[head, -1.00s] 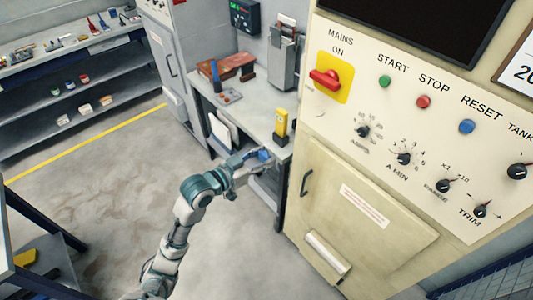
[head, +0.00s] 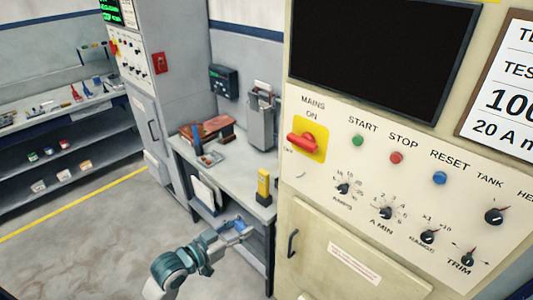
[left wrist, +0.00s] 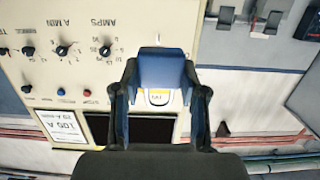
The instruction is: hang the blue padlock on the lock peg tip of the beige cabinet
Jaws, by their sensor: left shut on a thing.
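The blue padlock (left wrist: 160,68) is held between the two fingers of my left gripper (left wrist: 160,98) in the left wrist view. In the head view my left gripper (head: 240,230) is low in the middle, left of the beige cabinet (head: 310,225), with a bit of the blue padlock (head: 232,227) showing at its tip. The cabinet carries a red mains switch (head: 303,142) on a yellow plate. A small thin peg-like detail (head: 300,175) shows below the switch; it is too small to make out well. The padlock is apart from it. My right gripper is out of view.
A grey workbench (head: 235,193) stands behind my left gripper, with a yellow device (head: 263,187) and a grey metal container (head: 262,120) on it. Black knobs (head: 387,213) and coloured buttons (head: 396,158) sit on the cabinet panel. Open floor (head: 100,235) lies to the left.

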